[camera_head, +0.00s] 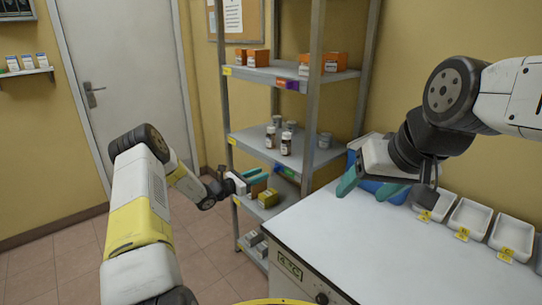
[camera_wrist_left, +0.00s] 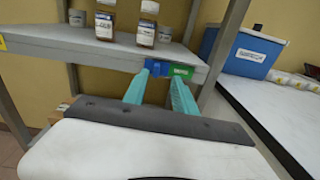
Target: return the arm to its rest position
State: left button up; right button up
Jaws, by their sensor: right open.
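My left arm reaches from the lower left toward the metal shelf rack. My left gripper (camera_head: 260,178) is at the rack, below the middle shelf and near the boxes of the lower shelf. In the left wrist view its two teal fingers (camera_wrist_left: 160,82) are apart, with nothing seen held between them. My right arm comes in from the right above the white counter. My right gripper (camera_head: 366,186) is open and seems empty, its teal fingers apart in front of a blue bin.
The middle shelf (camera_head: 250,145) holds brown bottles (camera_head: 286,143) and grey-lidded jars. Yellow boxes (camera_head: 268,198) sit lower. The white counter (camera_head: 345,240) is largely clear, with white trays (camera_head: 468,217) along its far right edge and a blue bin (camera_wrist_left: 240,50) behind.

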pick_arm(q)
jog(key=s+d+r+m+g+y, duration=0.1)
jog(key=s+d+r+m+g, duration=0.35)
jog(key=s+r+m, duration=0.4)
jog(key=s+d+r+m+g, duration=0.4)
jog(key=s+r+m+g, duration=0.15)
jog(key=s+r, duration=0.5)
jog(key=s+a+r+m+t+y, duration=0.1)
jog(key=s+a+r+m+y, duration=0.1)
jog(key=s, duration=0.7)
jog(key=s+a+r+m+t+y, duration=0.1)
jog(key=s+a+r+m+y, duration=0.2)
jog(key=s+a+m, duration=0.3)
jog(key=s+a+r+m+t+y, duration=0.2)
jog(key=s+a+m+y, duration=0.2)
jog(key=s, duration=0.8)
jog(key=shift+s+r+m+y, duration=0.15)
jog(key=shift+s+m+y, duration=0.2)
jog(key=shift+m+y, duration=0.05)
